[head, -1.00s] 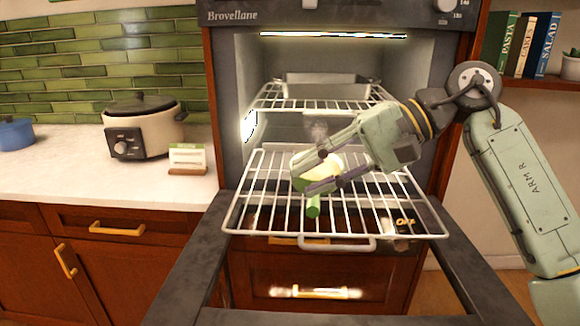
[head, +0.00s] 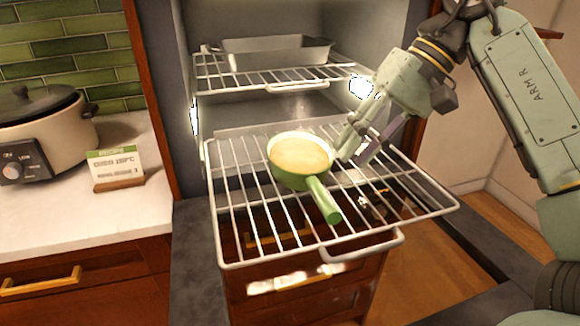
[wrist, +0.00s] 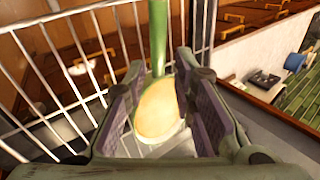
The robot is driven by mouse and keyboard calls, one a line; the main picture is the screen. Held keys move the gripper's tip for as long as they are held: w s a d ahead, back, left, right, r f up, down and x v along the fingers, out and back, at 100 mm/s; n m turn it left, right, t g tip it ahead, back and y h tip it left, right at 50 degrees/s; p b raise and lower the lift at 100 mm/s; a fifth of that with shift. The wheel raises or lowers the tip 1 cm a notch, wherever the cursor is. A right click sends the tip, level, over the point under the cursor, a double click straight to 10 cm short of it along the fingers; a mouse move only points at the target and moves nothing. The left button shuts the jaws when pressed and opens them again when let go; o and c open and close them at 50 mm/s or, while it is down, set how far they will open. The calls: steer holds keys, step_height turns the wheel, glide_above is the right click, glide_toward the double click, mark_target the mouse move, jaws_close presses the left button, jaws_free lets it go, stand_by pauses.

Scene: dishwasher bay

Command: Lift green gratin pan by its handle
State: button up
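The green gratin pan (head: 302,157) holds a pale yellow filling and sits on the pulled-out lower wire rack (head: 240,220). Its green handle (head: 323,200) points toward the front right of the rack. In the head view my gripper (head: 352,148) is at the right of the pan, near its rim, away from the handle. In the wrist view my gripper (wrist: 163,80) is open, with a dark padded finger on each side. The pan (wrist: 158,110) and its handle (wrist: 158,35) show between the fingers there, and nothing is seen gripped.
A grey baking dish (head: 275,50) stands on the upper rack (head: 230,82) inside the oven. On the left counter are a slow cooker (head: 45,130) and a small sign (head: 116,165). The lower rack's bars are bare around the pan.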

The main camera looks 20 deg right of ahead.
mark_target(325, 191)
steer(key=b+x, duration=0.9)
steer(key=shift+s+f, duration=0.1)
steer(key=shift+f, duration=0.35)
steer(key=shift+a+f+b, duration=0.3)
steer(key=shift+b, duration=0.3)
jaws_close()
steer(key=shift+r, duration=0.15)
